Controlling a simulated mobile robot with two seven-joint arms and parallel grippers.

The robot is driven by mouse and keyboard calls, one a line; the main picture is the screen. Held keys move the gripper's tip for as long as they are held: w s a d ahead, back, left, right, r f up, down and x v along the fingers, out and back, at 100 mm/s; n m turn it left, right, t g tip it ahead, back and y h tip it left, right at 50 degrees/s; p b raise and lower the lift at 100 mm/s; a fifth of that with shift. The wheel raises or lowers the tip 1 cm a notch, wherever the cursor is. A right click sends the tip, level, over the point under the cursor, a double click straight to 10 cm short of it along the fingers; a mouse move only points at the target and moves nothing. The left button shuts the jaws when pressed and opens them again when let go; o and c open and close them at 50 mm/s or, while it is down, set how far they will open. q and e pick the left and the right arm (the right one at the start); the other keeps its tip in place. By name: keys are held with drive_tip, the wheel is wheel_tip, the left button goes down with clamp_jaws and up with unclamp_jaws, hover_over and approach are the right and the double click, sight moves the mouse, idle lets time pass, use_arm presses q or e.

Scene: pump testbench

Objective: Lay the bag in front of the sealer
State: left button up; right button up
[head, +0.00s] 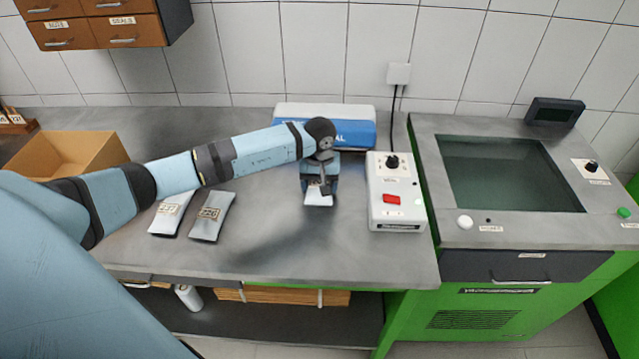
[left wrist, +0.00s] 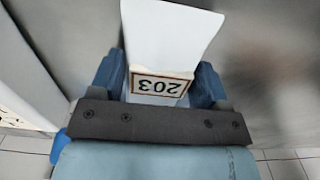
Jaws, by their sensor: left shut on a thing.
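My left gripper (head: 319,184) reaches over the middle of the grey workbench, in front of a blue-and-white unit, and is shut on a pale bag (head: 320,198). In the left wrist view the bag (left wrist: 169,45), labelled 203, sticks out between the two blue fingers (left wrist: 160,88). I cannot tell whether it touches the bench. A white box with a black knob and red switch (head: 397,205) stands just right of the gripper. My right gripper is out of view.
Two silver bags, labelled 237 (head: 168,214) and 226 (head: 211,218), lie left of the gripper. An open cardboard box (head: 105,152) is at the left. A green machine with a dark glass window (head: 510,175) stands at the right. The bench's front middle is clear.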

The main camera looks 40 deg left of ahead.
use_arm(q)
drive_tip(key=o, duration=1)
drive_tip(key=shift+f, duration=0.1)
drive_tip(key=shift+r, duration=0.45)
wheel_tip(320, 180, up, 12)
drive_tip(key=shift+f+b, duration=0.25)
drive_tip(key=shift+b, duration=0.15)
